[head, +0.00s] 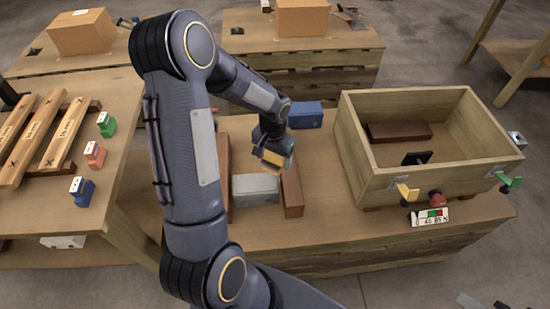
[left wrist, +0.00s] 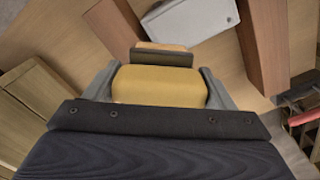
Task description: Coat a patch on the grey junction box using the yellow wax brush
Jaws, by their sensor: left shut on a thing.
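The grey junction box (head: 255,190) lies on the wooden table between two brown blocks. In the left wrist view its pale body (left wrist: 190,20) shows at the top. My left gripper (head: 272,152) is shut on the yellow wax brush (head: 272,158), above and behind the box near the right brown block. In the left wrist view the brush (left wrist: 158,85) sits between both fingers of the gripper (left wrist: 158,88), with a dark strip and a tan edge at its far side. The brush looks apart from the box. My right gripper is not in view.
Brown blocks (head: 292,190) flank the box; the left one (head: 224,170) is partly behind my arm. A blue box (head: 305,115) stands behind. A wooden crate (head: 440,180) with yellow, red and green parts at its front fills the right side. Coloured blocks and planks lie on the left table (head: 120,90).

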